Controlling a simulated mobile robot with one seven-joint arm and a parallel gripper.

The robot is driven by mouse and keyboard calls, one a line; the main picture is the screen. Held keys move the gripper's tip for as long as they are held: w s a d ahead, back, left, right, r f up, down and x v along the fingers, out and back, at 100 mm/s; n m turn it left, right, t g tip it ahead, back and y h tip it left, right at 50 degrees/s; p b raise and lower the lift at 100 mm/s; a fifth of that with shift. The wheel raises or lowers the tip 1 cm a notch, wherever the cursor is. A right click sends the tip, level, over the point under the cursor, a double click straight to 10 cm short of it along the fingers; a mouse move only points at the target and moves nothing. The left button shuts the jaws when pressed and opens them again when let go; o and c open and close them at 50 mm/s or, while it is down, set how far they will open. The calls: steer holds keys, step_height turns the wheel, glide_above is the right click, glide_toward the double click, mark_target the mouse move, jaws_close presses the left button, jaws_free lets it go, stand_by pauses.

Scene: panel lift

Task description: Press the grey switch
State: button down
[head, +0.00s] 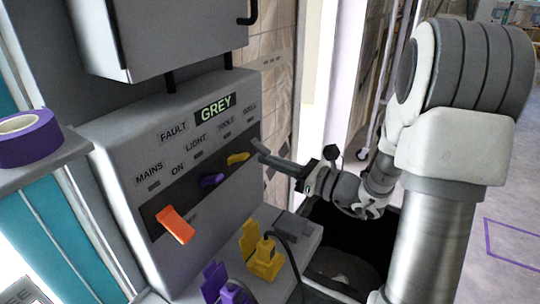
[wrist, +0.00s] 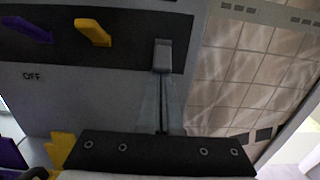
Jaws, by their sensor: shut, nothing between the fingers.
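The grey switch (wrist: 163,56) is a small lever at the right end of the dark strip on the control panel. It sits straight ahead of my gripper (wrist: 161,118) in the wrist view. My gripper's fingers are together and empty, with their tips at or just below the switch; I cannot tell if they touch. In the head view my gripper (head: 267,158) reaches in from the right to the strip's right end, and the grey switch there is hard to separate from the fingers. A sign reading GREY (head: 215,107) is on the panel top.
Left of the grey switch are a yellow switch (head: 238,158), a purple switch (head: 212,180) and an orange switch (head: 175,224). Yellow (head: 264,258) and purple (head: 228,287) plugs stand on the ledge below. A purple tape roll (head: 28,138) lies on a shelf at left.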

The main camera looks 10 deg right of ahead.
mark_target(267, 151)
steer(key=r+p, duration=0.1)
steer(key=p, duration=0.1)
steer(key=r+g+h+p, duration=0.1)
steer(key=p, duration=0.2)
steer(key=r+g+h+p, duration=0.1)
steer(key=p, duration=0.1)
steer(key=shift+s+d, duration=0.25)
steer(key=r+g+h+p, duration=0.1)
steer(key=g+h+p, duration=0.1)
steer(key=p, duration=0.4)
steer(key=shift+r+g+h, duration=0.15)
steer(key=shift+g+h, duration=0.15)
steer(key=shift+s+d+f+b, duration=0.1)
steer(key=shift+f+b, duration=0.3)
steer(key=shift+f, duration=0.15)
steer(key=shift+r, duration=0.15)
steer(key=shift+r+p, duration=0.6)
steer(key=shift+r, duration=0.1)
steer(key=shift+r, duration=0.15)
